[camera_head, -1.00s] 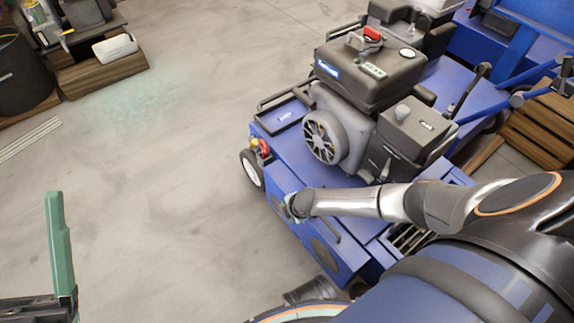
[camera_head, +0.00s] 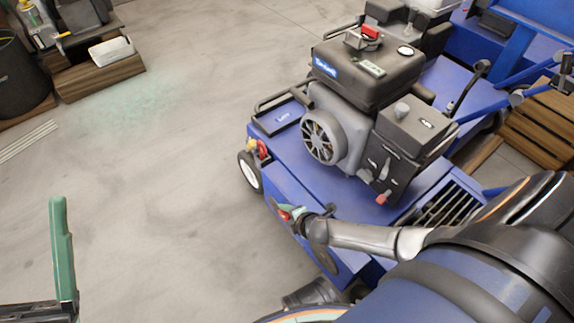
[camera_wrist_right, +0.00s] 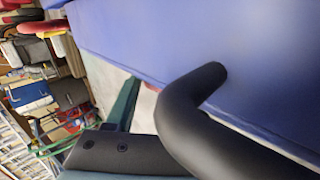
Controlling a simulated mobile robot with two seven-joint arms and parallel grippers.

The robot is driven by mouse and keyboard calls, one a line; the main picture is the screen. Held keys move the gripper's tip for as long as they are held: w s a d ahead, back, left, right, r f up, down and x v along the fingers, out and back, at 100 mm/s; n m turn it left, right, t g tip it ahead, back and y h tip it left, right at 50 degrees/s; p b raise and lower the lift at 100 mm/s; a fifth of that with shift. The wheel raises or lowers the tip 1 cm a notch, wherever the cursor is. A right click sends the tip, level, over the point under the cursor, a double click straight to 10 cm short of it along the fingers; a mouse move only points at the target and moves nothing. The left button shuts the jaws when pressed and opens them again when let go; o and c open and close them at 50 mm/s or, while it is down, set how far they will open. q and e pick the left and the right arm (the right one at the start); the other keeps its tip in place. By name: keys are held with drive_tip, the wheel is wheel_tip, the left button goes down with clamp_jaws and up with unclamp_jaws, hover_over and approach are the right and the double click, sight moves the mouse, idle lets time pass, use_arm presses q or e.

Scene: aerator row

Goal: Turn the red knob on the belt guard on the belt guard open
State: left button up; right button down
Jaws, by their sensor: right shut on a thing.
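The belt guard (camera_head: 321,231) is the blue cover along the near side of the blue aerator. In the right wrist view a green finger (camera_wrist_right: 123,104) lies beside a sliver of red, and a black curved handle (camera_wrist_right: 187,108) crosses in front of the blue panel. One green finger of my left gripper (camera_head: 62,245) stands at the lower left, away from the machine; its other finger is unseen.
The engine (camera_head: 365,70) stands on the blue deck beyond my right gripper. Another red part (camera_head: 263,149) sits at the deck's left corner, and a red-tipped lever (camera_head: 383,198) below the engine. Wooden crates (camera_head: 545,130) stand at right.

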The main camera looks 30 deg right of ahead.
drive_tip(key=shift+s+f, duration=0.1)
drive_tip(key=shift+f, duration=0.05)
drive_tip(key=shift+c, duration=1.4)
unclamp_jaws()
use_arm(q)
wheel_tip(320, 180, up, 8)
drive_tip(key=a+p, duration=0.1)
drive_tip(key=p, duration=0.6)
drive_tip(key=shift+s+t, duration=0.15)
drive_tip(key=shift+t, duration=0.15)
use_arm(e)
drive_tip(key=v, duration=1.2)
drive_tip(key=shift+r, duration=0.25)
drive_tip(key=shift+s, duration=0.15)
